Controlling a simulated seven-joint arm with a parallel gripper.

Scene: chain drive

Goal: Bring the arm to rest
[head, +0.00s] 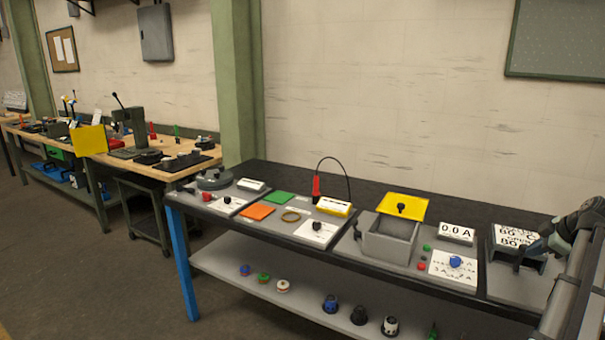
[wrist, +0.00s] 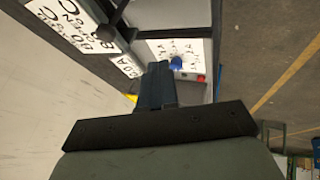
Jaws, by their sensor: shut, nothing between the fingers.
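My gripper (head: 535,248) is at the far right of the bench in the head view, its dark fingers in front of a white sign with black lettering (head: 508,237). In the wrist view the fingers (wrist: 158,70) are together and empty, pointing over the bench. Part of my arm runs down the right edge of the head view. I cannot tell whether the fingertips touch the sign or the dark block below it.
The bench holds a grey box with a yellow lid (head: 402,207), a 0.0 A display (head: 457,232), a blue knob (head: 456,262) and a red-handled tool (head: 316,190). Several knobs lie on the lower shelf (head: 300,302). Open floor lies at the front left.

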